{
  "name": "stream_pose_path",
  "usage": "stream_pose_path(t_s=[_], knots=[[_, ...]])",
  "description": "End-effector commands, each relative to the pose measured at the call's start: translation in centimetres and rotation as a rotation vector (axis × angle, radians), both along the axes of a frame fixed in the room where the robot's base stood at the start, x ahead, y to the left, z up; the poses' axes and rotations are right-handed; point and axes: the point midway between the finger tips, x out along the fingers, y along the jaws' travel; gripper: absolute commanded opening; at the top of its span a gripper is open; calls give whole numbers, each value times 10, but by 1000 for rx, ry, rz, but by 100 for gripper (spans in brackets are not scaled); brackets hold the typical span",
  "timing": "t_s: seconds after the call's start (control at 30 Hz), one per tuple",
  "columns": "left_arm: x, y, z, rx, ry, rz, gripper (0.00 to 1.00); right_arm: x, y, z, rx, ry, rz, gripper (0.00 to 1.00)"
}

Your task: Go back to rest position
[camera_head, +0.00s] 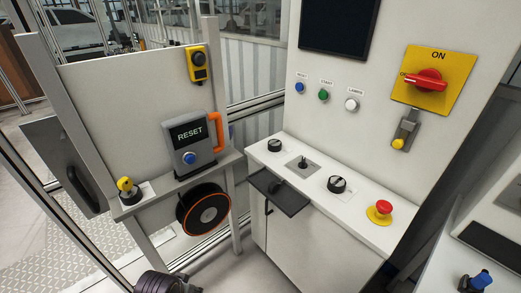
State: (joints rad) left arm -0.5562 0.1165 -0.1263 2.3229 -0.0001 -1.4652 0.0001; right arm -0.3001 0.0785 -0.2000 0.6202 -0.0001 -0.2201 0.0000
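A dark ribbed piece (165,284) pokes in at the bottom edge, left of centre. It looks like part of my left gripper, but most of it is cut off and no fingertips show. It is in front of and below the stand with the RESET unit, with no visible contact. My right gripper is not in view. No object is seen held.
A RESET box (190,145) with an orange handle and a cable reel (204,210) are on the left stand. A control cabinet (330,225) has a red emergency button (382,207), knobs and a red rotary switch (426,80). A blue-topped part (480,281) is at lower right.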

Motion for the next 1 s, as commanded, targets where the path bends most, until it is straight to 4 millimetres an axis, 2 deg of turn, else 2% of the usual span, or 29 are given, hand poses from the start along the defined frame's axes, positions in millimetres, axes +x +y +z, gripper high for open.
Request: stream_pose_path(t_s=[0.3,0.57,1.0], knots=[[5,-2,-80,1,29,-4,43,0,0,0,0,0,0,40],[0,-2,-148,3,50,-8,43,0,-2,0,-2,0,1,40],[-32,2,-258,7,90,-14,43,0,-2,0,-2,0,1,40]])
